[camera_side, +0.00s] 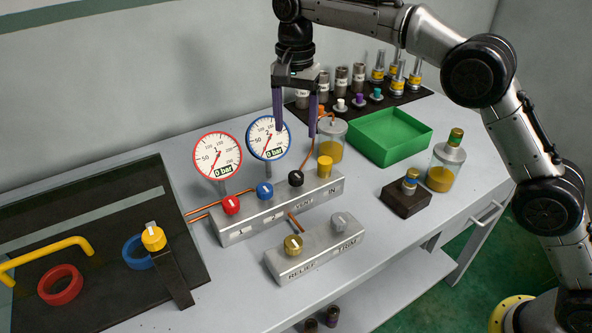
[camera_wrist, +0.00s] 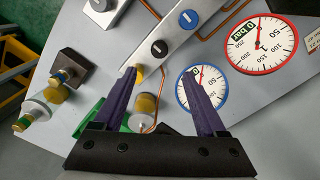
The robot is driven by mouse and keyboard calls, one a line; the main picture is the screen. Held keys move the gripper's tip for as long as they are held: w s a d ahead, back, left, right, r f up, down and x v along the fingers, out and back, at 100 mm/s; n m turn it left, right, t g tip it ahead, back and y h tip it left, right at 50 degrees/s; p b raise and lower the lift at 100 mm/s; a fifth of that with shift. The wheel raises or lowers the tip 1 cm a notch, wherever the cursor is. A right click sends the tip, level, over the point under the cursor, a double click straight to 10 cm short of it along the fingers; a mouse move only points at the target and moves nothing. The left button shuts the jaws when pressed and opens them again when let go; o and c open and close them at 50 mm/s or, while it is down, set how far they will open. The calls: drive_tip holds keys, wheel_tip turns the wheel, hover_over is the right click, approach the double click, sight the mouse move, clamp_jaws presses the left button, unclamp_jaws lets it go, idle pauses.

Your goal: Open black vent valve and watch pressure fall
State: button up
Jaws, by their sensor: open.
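The black vent knob (camera_side: 296,178) sits on the top of the grey valve block (camera_side: 236,228), right of the blue knob (camera_side: 265,191) and red knob (camera_side: 232,205). It shows a white mark, and in the wrist view it also shows (camera_wrist: 159,47) ahead of my fingers. My gripper (camera_side: 296,133) is open and empty above the block, its purple fingers pointing down, apart from the knob. The red-rimmed gauge (camera_side: 218,156) and blue-rimmed gauge (camera_side: 269,138) stand behind the block. Both displays appear to read 0 bar.
A yellow cap (camera_side: 325,166) stands at the block's right end, with a jar (camera_side: 331,139) behind it. A relief/trim block (camera_side: 316,251) lies in front. A green tray (camera_side: 390,136), a bottle (camera_side: 446,163) and a dark stand (camera_side: 405,199) are to the right.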

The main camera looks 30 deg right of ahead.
sight(296, 174)
wheel_tip(296, 174, down, 13)
drive_tip(key=shift+d, duration=0.1)
idle(0.3)
clamp_jaws()
idle(0.4)
